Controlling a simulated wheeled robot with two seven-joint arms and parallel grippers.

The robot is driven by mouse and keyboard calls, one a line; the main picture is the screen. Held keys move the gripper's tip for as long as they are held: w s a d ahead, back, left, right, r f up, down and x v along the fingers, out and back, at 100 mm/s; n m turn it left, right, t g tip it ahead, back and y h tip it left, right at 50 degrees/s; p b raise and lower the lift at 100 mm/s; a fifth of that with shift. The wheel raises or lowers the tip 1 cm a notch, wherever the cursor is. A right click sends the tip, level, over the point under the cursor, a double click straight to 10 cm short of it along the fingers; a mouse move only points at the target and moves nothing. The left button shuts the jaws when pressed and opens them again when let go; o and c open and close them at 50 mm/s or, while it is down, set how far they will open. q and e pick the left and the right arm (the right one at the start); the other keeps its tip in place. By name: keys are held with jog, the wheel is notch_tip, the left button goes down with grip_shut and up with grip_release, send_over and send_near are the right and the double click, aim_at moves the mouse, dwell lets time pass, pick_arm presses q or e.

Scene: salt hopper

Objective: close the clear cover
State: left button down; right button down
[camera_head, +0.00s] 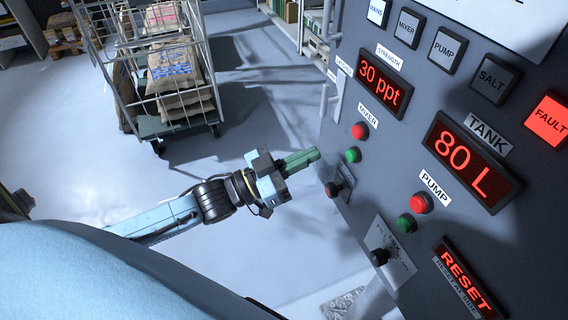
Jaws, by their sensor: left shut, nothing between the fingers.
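My left gripper (302,160) has green fingers pressed together with nothing between them. It points right toward the control panel (345,215) and appears in front of its left edge, near the lower selector knob; I cannot tell the exact gap. I cannot clearly make out a clear cover. A dark plate with red RESET lettering (466,282) sits at the panel's lower right, cut off by the picture's bottom edge; whether a clear cover lies over it cannot be told. My right gripper is not in view.
The panel carries red and green MIXER and PUMP buttons, a 30 ppt display (380,83), an 80 L display (466,161), a lit FAULT lamp (549,121) and a black knob (380,257). A wire cart (118,72) with sacks stands back left. Floor between is clear.

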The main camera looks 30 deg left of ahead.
aim_at(313, 164)
pick_arm(q)
jog(key=f, duration=0.1)
jog(key=w+d+f, duration=0.1)
jog(key=shift+w+d+f, duration=0.1)
jog(key=shift+w+f, duration=0.15)
jog(key=shift+f, duration=0.5)
